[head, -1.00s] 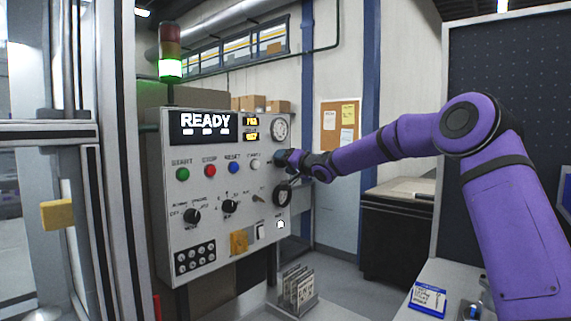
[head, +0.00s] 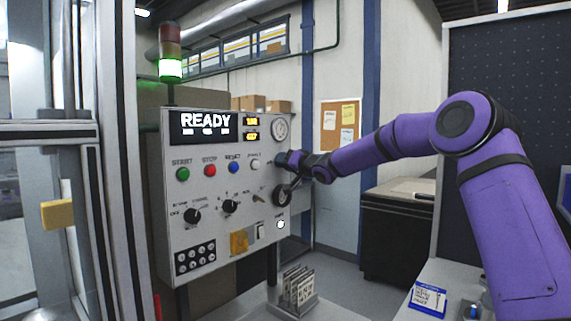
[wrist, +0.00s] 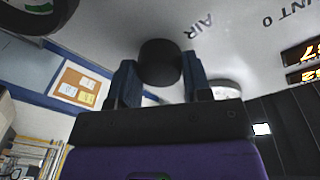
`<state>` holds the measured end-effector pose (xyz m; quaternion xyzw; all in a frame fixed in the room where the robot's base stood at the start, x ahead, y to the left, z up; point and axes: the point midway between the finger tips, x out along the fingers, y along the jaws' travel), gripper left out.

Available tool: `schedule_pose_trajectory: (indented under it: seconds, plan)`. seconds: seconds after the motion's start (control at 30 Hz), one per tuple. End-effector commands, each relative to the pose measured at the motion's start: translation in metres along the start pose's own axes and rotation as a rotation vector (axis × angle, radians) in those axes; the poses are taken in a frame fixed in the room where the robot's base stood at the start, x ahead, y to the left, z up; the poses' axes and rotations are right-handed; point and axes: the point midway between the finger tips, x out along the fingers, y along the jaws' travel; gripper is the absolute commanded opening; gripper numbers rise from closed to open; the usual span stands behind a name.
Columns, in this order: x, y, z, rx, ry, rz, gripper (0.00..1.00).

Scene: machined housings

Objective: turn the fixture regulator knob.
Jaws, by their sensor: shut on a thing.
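The regulator knob (wrist: 160,62) is a dark, round cylinder standing out from the pale panel face, near upside-down lettering that reads AIR. My gripper (wrist: 160,82) has its two blue fingers on either side of the knob, shut on it. In the head view my gripper (head: 282,159) reaches the right edge of the control panel (head: 225,265), just below a round gauge (head: 281,130). The knob is largely hidden behind the fingers there.
A dark round dial (head: 282,196) sits on the panel just below my gripper. Buttons and selector knobs fill the panel to the left, under a READY display (head: 205,125). A rack of plates (head: 298,287) stands below. Open space lies right of the panel.

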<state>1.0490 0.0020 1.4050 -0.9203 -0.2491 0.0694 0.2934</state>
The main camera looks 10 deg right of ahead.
Motion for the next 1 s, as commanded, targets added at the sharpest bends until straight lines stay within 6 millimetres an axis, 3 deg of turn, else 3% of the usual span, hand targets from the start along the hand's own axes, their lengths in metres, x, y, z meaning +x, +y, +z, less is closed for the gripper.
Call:
schedule_pose_trajectory:
  seconds: [1.0]
  plan:
    - [0.0003, 0.0023, 0.0015, -0.949, 0.071, -0.072, 0.21]
